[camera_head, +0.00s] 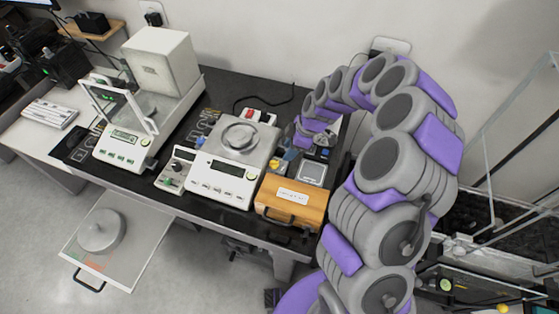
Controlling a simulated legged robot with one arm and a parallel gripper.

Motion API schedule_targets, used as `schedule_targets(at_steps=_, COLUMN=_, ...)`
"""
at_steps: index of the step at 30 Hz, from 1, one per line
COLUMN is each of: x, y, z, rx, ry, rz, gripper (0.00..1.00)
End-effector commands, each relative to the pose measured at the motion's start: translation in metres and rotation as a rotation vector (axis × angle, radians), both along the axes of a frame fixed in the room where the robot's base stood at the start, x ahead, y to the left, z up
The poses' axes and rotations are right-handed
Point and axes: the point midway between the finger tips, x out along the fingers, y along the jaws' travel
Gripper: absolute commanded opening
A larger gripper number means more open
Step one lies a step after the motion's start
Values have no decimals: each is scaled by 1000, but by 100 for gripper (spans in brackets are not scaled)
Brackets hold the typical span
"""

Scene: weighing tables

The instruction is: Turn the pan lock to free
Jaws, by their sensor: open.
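A flat balance (222,178) with a square metal pan (258,145) stands on the dark table, and a round ring-shaped piece (240,138) lies on the pan. Beside its left edge is a small control box (176,171) with a dark knob and a green knob. No label is readable, so I cannot tell for certain which part is the pan lock or how it is set. My gripper (297,146) is small at the far end of my curled arm, right of the balance and above small items. It is open, and its fingertips are hard to make out. It is apart from the control box.
A second balance (123,146) with a glass shield and a white box (161,62) stand at left. A wooden case (291,202) sits right of the flat balance. An open drawer (140,243) with a round weight (101,229) juts out front left. Glass panels stand at right.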

Motion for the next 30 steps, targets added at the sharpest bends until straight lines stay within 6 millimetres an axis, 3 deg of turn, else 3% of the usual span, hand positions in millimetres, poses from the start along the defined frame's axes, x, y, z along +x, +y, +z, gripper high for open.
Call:
schedule_targets(at_steps=6, x=0, y=25, z=-41, rx=-11, ry=3, rz=4, gripper=46)
schedule_targets(at_steps=12, x=2, y=34, z=-61, rx=-9, ry=1, rz=3, gripper=46)
schedule_targets(at_steps=25, x=3, y=34, z=-68, rx=-6, ry=1, rz=2, gripper=45)
schedule_targets(at_steps=30, x=3, y=34, z=-67, rx=-6, ry=0, rz=3, gripper=29)
